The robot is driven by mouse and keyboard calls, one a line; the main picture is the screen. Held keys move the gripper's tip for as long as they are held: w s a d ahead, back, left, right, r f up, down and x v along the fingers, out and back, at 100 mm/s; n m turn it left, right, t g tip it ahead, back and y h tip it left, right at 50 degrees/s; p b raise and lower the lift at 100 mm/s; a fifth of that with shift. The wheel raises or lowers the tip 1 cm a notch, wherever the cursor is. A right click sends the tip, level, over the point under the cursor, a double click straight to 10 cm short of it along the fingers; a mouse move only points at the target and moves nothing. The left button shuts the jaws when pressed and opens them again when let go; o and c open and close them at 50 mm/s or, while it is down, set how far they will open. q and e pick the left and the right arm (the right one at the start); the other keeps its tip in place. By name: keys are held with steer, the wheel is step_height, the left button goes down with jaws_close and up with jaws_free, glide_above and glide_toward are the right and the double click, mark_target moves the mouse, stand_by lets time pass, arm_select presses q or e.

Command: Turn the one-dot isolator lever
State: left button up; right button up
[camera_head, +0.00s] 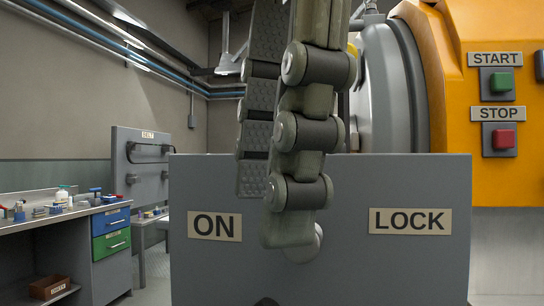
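My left gripper (270,215) hangs down from the top of the picture, in front of a grey panel (345,270). Its jointed fingers overlap in this view, so I cannot tell how far apart they are. The panel carries an ON label (214,226) left of the fingertips and a LOCK label (410,221) to their right. A pale rounded part (309,246) shows just behind the front fingertip; I cannot tell whether it belongs to a lever. No one-dot mark is visible. A small dark rounded part (266,302) shows at the bottom edge. My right gripper is not in view.
An orange machine housing (455,110) stands behind at right, with a green START button (501,82) and a red STOP button (504,138). A workbench (60,215) with drawers and small items is at far left. Open floor shows between bench and panel.

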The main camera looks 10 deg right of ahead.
arm_select(q)
steer(key=shift+c, duration=0.2)
steer(key=c, duration=0.7)
steer(key=shift+a+f+m+h, duration=0.15)
steer(key=shift+m+h, duration=0.15)
steer(key=shift+m, duration=0.2)
jaws_close()
steer(key=w+a+f+m+g+h+b, duration=0.25)
steer(key=a+m+h, duration=0.45)
steer(key=m, duration=0.4)
steer(key=w+a+f+m+g+h+b, duration=0.1)
steer(key=w+a+m+h+b, duration=0.15)
steer(key=a+m+h, duration=0.6)
steer(key=s+d+f+m+y, duration=0.1)
steer(key=d+f+m+y, duration=0.1)
steer(key=d+f, duration=0.4)
steer(key=d, duration=0.4)
steer(key=shift+s+d+f+y, duration=0.3)
steer(key=shift+s+d+y, duration=0.05)
steer(key=shift+d, duration=0.05)
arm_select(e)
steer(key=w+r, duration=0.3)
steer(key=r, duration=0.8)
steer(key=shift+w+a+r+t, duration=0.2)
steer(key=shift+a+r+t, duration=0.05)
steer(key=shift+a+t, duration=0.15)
